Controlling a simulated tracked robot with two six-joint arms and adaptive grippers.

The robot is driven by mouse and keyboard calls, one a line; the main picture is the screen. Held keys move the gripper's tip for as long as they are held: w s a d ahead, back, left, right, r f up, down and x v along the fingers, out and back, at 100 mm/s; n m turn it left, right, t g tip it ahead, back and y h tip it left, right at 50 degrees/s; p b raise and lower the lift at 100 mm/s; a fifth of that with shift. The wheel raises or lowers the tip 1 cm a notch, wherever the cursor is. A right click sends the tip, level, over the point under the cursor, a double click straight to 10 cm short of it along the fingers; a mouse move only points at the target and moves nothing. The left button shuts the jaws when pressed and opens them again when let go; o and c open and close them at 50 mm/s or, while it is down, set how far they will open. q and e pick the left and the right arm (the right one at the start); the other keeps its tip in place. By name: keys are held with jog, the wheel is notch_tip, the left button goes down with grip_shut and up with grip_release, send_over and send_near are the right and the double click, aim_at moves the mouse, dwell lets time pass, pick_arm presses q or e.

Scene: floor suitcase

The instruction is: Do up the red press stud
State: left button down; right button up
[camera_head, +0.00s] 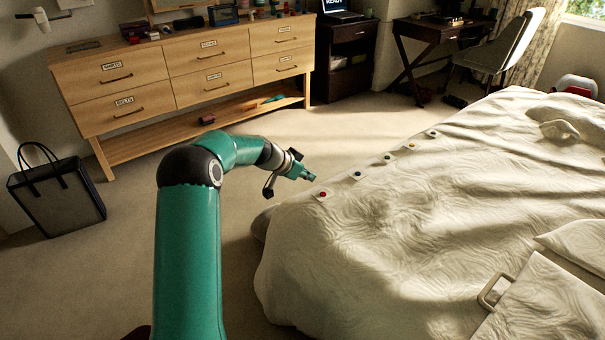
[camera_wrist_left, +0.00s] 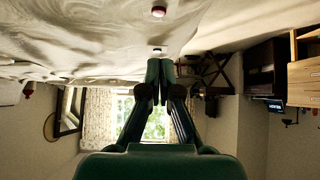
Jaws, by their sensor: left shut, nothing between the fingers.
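The red press stud (camera_head: 322,194) sits on a small pale tab at the near end of a row along the left edge of the cream bed cover (camera_head: 400,240). I cannot tell whether its halves are pressed together. My left gripper (camera_head: 311,177) is shut and empty, just beyond and left of the red stud, apart from it. In the left wrist view, which looks upside down, the shut fingers (camera_wrist_left: 160,72) point along the cover's edge. A red stud (camera_wrist_left: 158,11) shows at the top there. My right gripper is not in view.
Further studs, one blue (camera_head: 357,174) and one yellow (camera_head: 411,146) among them, run along the same edge. A wooden drawer unit (camera_head: 190,70) stands at the back, a dark bag (camera_head: 58,198) at the left. Carpet (camera_head: 120,270) is clear between. A handled pale panel (camera_head: 545,310) lies at bottom right.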

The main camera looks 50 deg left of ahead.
pick_arm(q)
jog(key=v, duration=0.3)
jog(key=shift+s+r, duration=0.15)
jog(key=shift+r, duration=0.15)
dwell(0.3)
